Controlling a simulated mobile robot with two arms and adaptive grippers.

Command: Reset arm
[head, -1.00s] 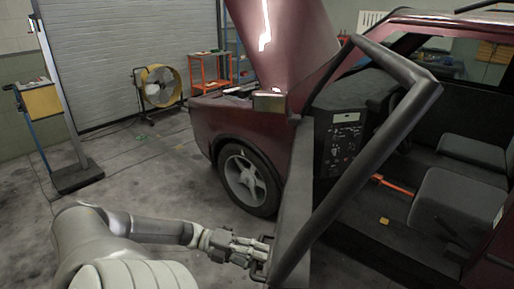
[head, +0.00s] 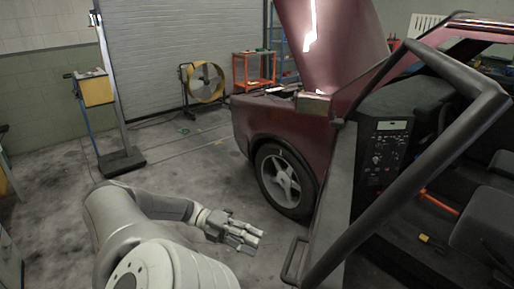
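My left arm comes in from the lower left, and my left gripper (head: 240,236) is in front of the open car door (head: 342,190). The gripper is a short way left of the door handle (head: 293,259), with a gap between them. It holds nothing that I can see. Its fingers look small here, and I cannot tell how far they are parted. My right gripper is not in view.
The dark red car (head: 285,125) has its hood raised. A front wheel (head: 285,183) is beyond my gripper. A yellow fan (head: 206,82), an orange cart (head: 254,70) and a post on a base (head: 122,162) stand farther back.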

